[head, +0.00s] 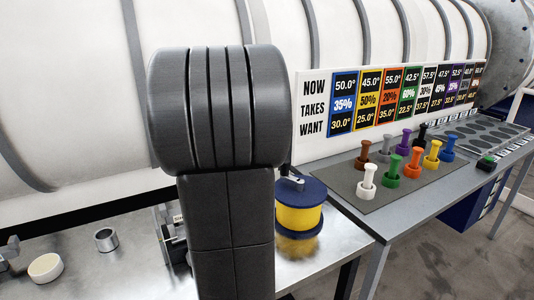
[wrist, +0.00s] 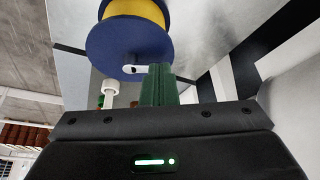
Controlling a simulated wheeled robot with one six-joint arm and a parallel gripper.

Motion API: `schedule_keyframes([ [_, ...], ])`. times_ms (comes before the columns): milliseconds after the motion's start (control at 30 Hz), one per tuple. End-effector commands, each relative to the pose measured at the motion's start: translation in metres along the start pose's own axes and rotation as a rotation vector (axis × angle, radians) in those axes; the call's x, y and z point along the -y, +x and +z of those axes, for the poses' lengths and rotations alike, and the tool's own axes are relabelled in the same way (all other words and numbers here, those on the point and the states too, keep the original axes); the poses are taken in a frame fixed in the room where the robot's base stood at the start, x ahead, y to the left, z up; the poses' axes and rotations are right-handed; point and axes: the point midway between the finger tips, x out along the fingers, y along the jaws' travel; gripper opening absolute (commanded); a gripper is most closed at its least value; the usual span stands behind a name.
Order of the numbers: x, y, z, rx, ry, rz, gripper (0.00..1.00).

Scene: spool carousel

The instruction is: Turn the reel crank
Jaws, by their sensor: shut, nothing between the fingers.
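The reel has a yellow winding between dark blue flanges (head: 299,207) and stands on the metal table, right of my arm in the head view. A small pale crank (head: 297,181) sits on its upper flange, partly hidden by my arm. In the wrist view the reel's blue flange (wrist: 128,42) fills the upper left, with the light crank (wrist: 136,69) at its edge. My gripper (wrist: 160,73) is shut and empty, its fingertips right beside the crank's end. I cannot tell whether they touch. My arm hides the gripper in the head view.
A metal ring (head: 106,239) and a cream disc (head: 46,267) lie on the table at left. A large white cylinder (head: 80,90) bounds the back.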

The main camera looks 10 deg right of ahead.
Motion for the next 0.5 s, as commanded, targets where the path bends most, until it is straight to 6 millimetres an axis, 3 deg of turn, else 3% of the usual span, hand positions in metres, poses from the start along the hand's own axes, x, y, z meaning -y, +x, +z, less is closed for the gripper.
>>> schedule_keyframes([
  [200, -0.001, 0.049, 0.001, 0.005, 0.0, 0.003, 0.0],
  [300, 0.0, 0.05, -0.017, 0.001, 0.003, 0.002, 0.0],
  [500, 0.0, 0.057, -0.034, 0.002, 0.002, 0.001, 0.0],
])
